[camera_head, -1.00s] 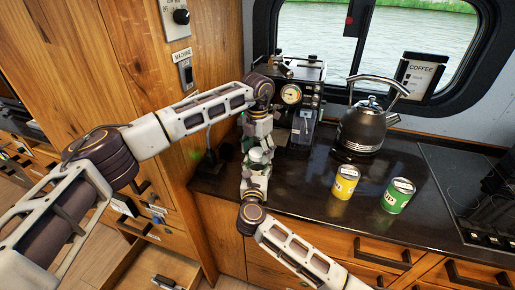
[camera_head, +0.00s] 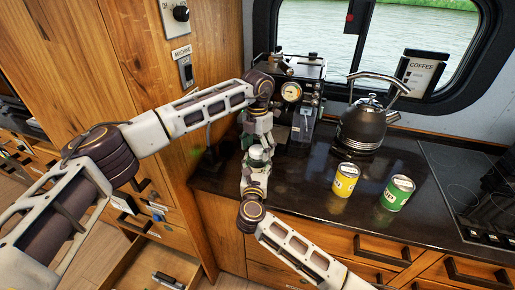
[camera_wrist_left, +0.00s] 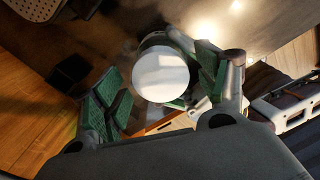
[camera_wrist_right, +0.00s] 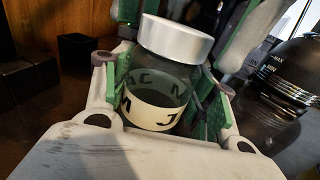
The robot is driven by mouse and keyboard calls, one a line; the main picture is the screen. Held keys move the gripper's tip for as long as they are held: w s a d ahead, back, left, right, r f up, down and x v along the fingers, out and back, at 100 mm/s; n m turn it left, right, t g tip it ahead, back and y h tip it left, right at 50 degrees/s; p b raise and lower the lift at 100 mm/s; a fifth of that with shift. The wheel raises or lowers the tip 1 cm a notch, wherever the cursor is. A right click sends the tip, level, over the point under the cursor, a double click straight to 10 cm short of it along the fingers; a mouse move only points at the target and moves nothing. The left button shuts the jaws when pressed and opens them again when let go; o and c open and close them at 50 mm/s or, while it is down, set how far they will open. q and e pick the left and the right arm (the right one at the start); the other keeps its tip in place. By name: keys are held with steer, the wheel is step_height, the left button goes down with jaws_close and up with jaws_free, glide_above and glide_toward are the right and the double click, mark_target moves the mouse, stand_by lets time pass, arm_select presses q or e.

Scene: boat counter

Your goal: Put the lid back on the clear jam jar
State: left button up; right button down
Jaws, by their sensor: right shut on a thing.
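The clear jam jar (camera_wrist_right: 158,92) stands close to upright in the right wrist view, with a pale lettered label. My right gripper (camera_head: 255,178) is shut on the jar, with green pads at its sides. The silvery-white lid (camera_wrist_right: 175,40) sits over the jar's mouth; whether it is fully seated cannot be told. In the left wrist view the lid's round top (camera_wrist_left: 160,74) lies between the green finger pads. My left gripper (camera_wrist_left: 158,88) is open around it, with a clear gap on the left side. In the head view the arms partly hide the jar and lid (camera_head: 258,156).
A coffee machine (camera_head: 290,93) stands just behind the grippers. A dark kettle (camera_head: 365,125), a yellow can (camera_head: 344,182) and a green can (camera_head: 397,194) stand to the right. The counter (camera_head: 300,185) is clear in front of the machine. A drawer (camera_head: 150,268) is open below left.

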arm_select(q)
steer(key=shift+r, duration=0.15)
step_height(320, 180, up, 12)
stand_by(1.0)
arm_select(e)
steer(key=shift+c, duration=1.9)
jaws_free()
steer(key=shift+s, duration=0.15)
steer(key=shift+s+a, duration=0.15)
steer(key=shift+s, duration=1.8)
steer(key=shift+s+a, duration=0.2)
steer(key=shift+s, duration=1.7)
steer(key=shift+s+a, duration=0.15)
steer(key=shift+s, duration=1.8)
steer(key=shift+r, duration=0.1)
arm_select(q)
step_height(320, 180, up, 9)
steer(key=p, duration=0.9)
arm_select(e)
step_height(320, 180, up, 9)
